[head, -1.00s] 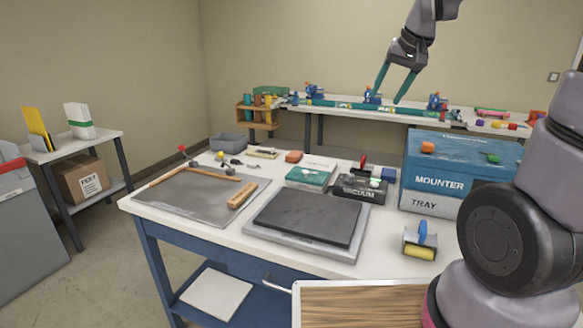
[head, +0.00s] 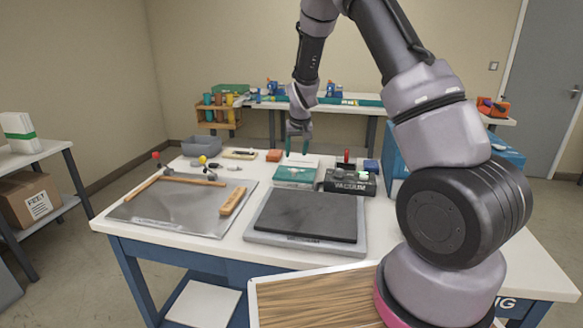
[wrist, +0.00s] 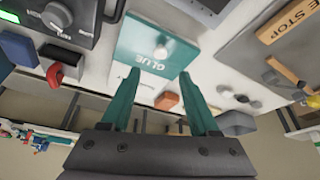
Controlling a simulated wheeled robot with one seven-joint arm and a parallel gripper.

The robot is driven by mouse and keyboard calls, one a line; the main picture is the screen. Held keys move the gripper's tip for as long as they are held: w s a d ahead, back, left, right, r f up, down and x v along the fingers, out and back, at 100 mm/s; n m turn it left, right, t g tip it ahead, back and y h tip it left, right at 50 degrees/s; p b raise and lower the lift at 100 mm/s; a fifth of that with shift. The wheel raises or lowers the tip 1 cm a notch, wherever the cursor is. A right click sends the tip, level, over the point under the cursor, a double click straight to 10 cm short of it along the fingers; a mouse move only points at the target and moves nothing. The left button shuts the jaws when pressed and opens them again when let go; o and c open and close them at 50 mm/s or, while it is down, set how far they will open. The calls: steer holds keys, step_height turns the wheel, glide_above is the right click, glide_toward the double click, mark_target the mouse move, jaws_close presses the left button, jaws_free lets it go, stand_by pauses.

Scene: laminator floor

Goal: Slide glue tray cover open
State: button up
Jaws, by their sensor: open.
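The glue tray is a low box with a teal cover (head: 296,175) on the worktable, behind the dark pad. A pale flat part (head: 303,160) shows at the tray's far side in the head view. My gripper (head: 297,146) has teal fingers and hangs over the far side of the tray. In the wrist view my gripper (wrist: 155,75) is open and empty, its fingers spread around the cover's GLUE end. Whether the fingertips touch anything cannot be told.
A black VACUUM unit (head: 350,182) stands right of the tray. An orange block (head: 274,155) lies to its left. A dark pad (head: 307,215) and a grey plate (head: 165,210) with wooden tools are in front. A blue box (head: 395,165) is partly hidden behind my arm.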

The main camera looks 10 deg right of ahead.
mark_target(294, 170)
steer(key=x, duration=0.8)
steer(key=shift+w+f, duration=0.1)
steer(key=shift+f, duration=0.25)
jaws_close()
stand_by(1.0)
